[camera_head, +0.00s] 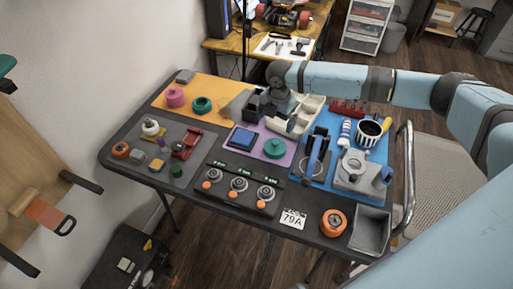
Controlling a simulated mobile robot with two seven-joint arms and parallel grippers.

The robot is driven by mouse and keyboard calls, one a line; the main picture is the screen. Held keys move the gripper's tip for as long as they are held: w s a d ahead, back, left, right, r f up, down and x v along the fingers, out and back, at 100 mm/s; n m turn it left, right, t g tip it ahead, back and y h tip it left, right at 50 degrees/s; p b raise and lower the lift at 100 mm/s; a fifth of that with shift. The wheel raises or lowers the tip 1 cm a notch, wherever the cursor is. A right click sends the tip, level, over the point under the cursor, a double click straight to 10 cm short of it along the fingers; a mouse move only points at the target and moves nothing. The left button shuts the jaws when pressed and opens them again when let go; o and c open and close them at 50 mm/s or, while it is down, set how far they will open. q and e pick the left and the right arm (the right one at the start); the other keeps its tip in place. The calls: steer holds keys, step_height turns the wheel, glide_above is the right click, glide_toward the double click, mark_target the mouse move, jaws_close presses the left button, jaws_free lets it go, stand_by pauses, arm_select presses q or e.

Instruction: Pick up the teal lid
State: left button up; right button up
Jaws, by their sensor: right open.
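A round teal lid-like piece (275,149) with a small raised middle lies on the purple mat (243,168), right of a blue block (242,138). My right gripper (279,120) points down from the arm that reaches in from the right. It is open and hangs just behind the teal piece, apart from it in the picture; its height above the table is hard to tell. A second teal round piece (202,105), ring-like, sits on the orange mat (222,88). My left gripper is out of view.
A cream divided tray (312,108) stands behind and right of the gripper. A blue upright tool (316,155) stands close on the right. Three dials (238,187) are in front. Small parts and a red vise (187,143) lie left. A grey bin (370,230) is front right.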

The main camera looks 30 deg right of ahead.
mark_target(276, 141)
steer(key=f, duration=0.8)
steer(key=shift+w+d, duration=0.15)
steer(key=shift+d, duration=0.15)
steer(key=f, duration=0.5)
steer(key=shift+w+d+f, duration=0.15)
steer(key=shift+d, duration=0.2)
steer(key=c, duration=0.7)
steer(key=shift+c, duration=0.2)
